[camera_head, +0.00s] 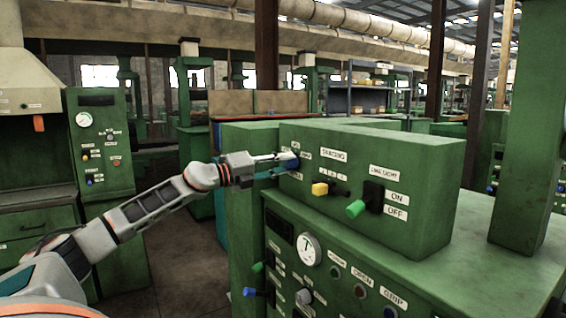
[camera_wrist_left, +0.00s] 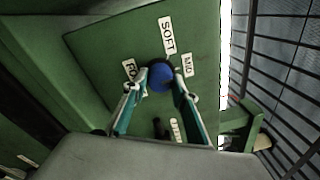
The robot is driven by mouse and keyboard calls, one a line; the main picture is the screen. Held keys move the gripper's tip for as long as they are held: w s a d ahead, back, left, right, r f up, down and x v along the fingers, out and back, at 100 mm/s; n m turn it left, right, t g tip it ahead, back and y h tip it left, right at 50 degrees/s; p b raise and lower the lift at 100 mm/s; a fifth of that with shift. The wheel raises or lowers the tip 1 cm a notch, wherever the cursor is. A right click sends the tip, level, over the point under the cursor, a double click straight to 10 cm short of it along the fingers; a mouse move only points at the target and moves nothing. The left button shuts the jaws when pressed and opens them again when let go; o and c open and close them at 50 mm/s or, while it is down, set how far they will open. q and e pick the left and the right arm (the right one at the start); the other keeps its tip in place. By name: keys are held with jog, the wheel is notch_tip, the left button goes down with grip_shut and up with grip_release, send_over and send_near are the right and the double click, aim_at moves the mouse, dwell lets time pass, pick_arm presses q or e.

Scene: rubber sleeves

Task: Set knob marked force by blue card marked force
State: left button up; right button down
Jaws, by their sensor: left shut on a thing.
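A blue knob (camera_wrist_left: 161,78) sits on the green box's panel, with white labels SOFT (camera_wrist_left: 168,36) and MID (camera_wrist_left: 187,65) around it. A third label starting FO (camera_wrist_left: 129,69) is partly hidden by a finger. My left gripper (camera_head: 283,163) is shut on the knob, and its two fingers (camera_wrist_left: 158,92) flank it in the left wrist view. Which label the knob points to cannot be told. In the head view the knob (camera_head: 292,164) is partly covered by the fingers. I see no blue card. My right gripper is not in view.
On the same green box (camera_head: 436,175), a yellow knob (camera_head: 320,188), a green knob (camera_head: 355,209) and a black switch (camera_head: 373,196) lie to the right. A gauge (camera_head: 307,249) and several buttons are on the lower panel. Open floor lies left of the machine.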

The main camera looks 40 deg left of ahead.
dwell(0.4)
pick_arm(q)
jog(key=o, duration=1.1)
jog(key=shift+s+a+f, duration=0.2)
jog(key=shift+s+a, duration=0.1)
jog(key=shift+s, duration=0.25)
jog(key=shift+r+v, duration=0.1)
jog(key=shift+v, duration=2.6)
jog(key=shift+r+v, duration=0.15)
jog(key=shift+v, duration=2.5)
